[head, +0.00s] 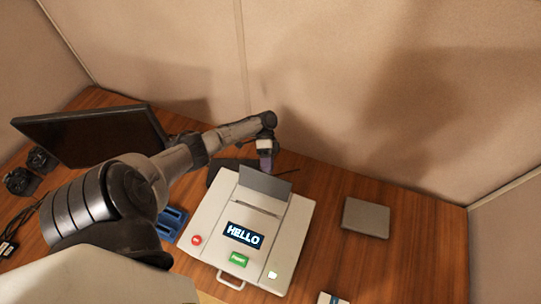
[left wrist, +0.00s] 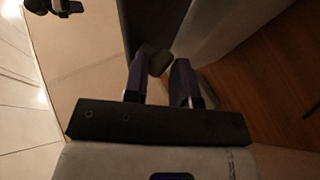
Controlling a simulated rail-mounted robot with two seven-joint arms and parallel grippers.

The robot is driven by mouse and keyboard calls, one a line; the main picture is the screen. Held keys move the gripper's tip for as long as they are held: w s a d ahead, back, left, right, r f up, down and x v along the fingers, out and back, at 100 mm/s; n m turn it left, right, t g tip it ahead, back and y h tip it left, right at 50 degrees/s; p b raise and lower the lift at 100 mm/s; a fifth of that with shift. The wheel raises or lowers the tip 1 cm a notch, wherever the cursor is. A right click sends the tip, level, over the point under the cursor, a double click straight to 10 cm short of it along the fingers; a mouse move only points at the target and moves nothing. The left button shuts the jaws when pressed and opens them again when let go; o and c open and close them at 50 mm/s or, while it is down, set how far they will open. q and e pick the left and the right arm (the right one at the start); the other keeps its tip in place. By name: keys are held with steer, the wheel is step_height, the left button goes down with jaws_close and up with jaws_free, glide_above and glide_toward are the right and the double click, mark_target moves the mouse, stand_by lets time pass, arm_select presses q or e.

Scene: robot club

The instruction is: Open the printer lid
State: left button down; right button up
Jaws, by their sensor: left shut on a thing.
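The printer (head: 207,222) is a white box on the desk with a lit "HELLO" screen, a red button, a green button and a front handle (head: 230,281). A grey panel (head: 266,186) stands tilted up at its back edge; I cannot tell whether it is the lid. My left gripper (head: 265,164) reaches over from the left and is just behind this panel. In the left wrist view its fingers (left wrist: 161,85) are shut on a small, dark grey rounded piece (left wrist: 155,58). What that piece belongs to is unclear. My right gripper is not in view.
A black monitor (head: 92,141) stands at the left. Blue bins (head: 171,223) sit left of the printer, and a dark flat object (head: 224,169) lies behind it. A grey closed slab (head: 366,218) lies at the right. Partition walls rise behind; the desk's right side is mostly free.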

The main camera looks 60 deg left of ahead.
arm_select(q)
steer(key=shift+s+d+f, duration=0.2)
steer(key=shift+s+f, duration=0.1)
steer(key=shift+f, duration=0.45)
steer(key=c, duration=1.2)
jaws_free()
steer(key=o, duration=0.4)
steer(key=shift+d, duration=0.1)
steer(key=b+v, duration=0.7)
steer(key=v, duration=0.7)
